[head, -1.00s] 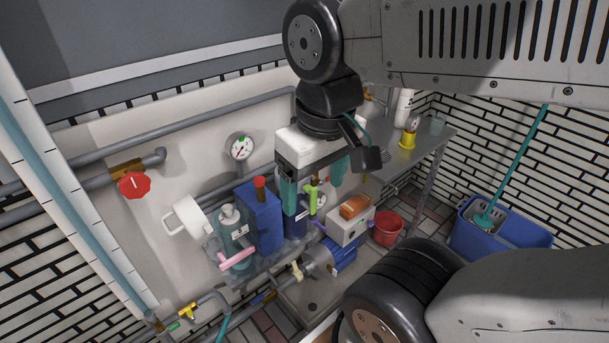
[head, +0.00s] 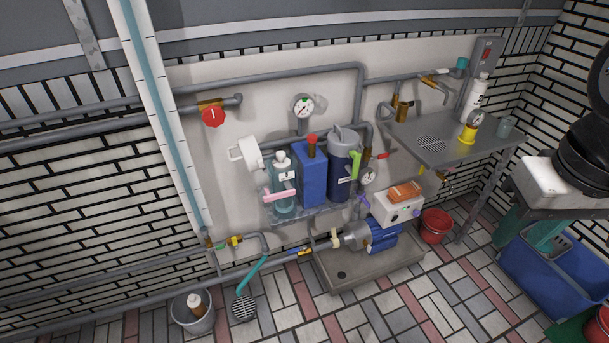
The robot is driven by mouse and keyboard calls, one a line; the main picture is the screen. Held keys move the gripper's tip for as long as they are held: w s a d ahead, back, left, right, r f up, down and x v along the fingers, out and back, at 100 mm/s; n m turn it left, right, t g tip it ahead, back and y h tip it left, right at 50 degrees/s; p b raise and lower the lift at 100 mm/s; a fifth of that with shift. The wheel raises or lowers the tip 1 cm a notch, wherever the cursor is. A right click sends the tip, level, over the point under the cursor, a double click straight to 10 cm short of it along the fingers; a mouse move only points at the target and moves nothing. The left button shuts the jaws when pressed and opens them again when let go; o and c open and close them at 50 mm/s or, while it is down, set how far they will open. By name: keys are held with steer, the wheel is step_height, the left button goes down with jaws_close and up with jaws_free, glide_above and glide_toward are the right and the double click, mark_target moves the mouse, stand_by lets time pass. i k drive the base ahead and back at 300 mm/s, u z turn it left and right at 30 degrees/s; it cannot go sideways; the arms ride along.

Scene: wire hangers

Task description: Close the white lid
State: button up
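The white lid (head: 250,153) is a short round cap with a loop handle on its left side. It stands tilted on its side against the wall panel, at the upper left of a clear teal-tinted vessel (head: 284,193). A white-capped bottle shape shows at that vessel, and a pink bar (head: 279,195) crosses its front. My gripper (head: 526,236) is at the right edge, far from the lid, with a white body and teal fingers. The fingers look apart, with nothing seen between them. Part of the gripper and arm is cut off by the frame.
A blue tank (head: 312,175) and a dark blue cylinder (head: 338,178) stand right of the vessel. A red valve wheel (head: 212,117) and pipes are at the left. The tiled floor in front is mostly clear.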

mark_target(250, 150)
steer(key=z, duration=0.3)
steer(key=k, duration=0.2)
steer(key=u, duration=1.25)
steer(key=i, duration=1.35)
steer(key=z, duration=0.55)
steer(key=k, duration=0.5)
steer(key=u, duration=0.45)
steer(key=i, duration=0.4)
steer(key=z, duration=0.1)
